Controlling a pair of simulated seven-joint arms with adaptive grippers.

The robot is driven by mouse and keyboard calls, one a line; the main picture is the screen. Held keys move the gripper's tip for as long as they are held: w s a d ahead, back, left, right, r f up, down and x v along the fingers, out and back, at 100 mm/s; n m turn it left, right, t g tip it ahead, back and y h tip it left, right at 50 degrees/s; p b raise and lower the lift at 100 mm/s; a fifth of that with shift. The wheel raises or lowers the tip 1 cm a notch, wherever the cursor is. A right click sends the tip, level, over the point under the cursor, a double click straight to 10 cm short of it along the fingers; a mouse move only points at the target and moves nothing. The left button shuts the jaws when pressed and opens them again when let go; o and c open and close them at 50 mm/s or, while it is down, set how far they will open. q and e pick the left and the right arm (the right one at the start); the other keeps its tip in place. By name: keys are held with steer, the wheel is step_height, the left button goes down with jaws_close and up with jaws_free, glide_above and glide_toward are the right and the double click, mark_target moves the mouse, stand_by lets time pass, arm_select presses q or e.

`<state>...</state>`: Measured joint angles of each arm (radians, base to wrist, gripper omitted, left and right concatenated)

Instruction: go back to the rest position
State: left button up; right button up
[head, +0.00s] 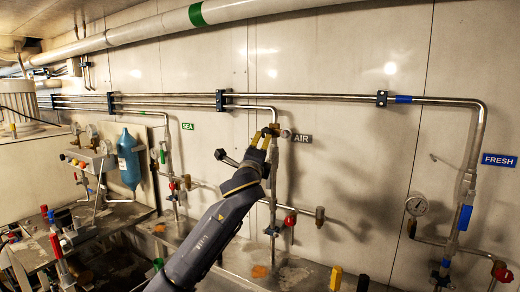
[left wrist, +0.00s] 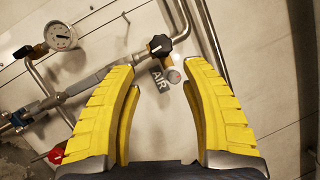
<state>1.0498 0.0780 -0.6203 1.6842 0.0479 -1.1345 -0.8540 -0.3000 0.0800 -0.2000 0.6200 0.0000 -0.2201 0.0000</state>
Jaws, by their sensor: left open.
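My left gripper (head: 262,140) is raised in front of the back wall, by the upright AIR pipe, with its yellow fingers pointing up. In the left wrist view its fingers (left wrist: 159,75) are spread apart with nothing between them. Beyond the fingertips are a dark valve knob (left wrist: 159,44) and the AIR label (left wrist: 160,82). The knob also shows just above the fingers in the head view (head: 273,130). I cannot tell whether the gripper touches the pipework. My right gripper is not in view.
Several pipes run along the wall, with red-handled valves (head: 290,220) low down. A pressure gauge (head: 416,205) and the FRESH sign (head: 499,160) are at the right. A blue bottle (head: 128,160) hangs at the left. A metal bench (head: 300,272) runs below.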

arm_select(q)
steer(key=shift+f, duration=0.1)
stand_by(0.3)
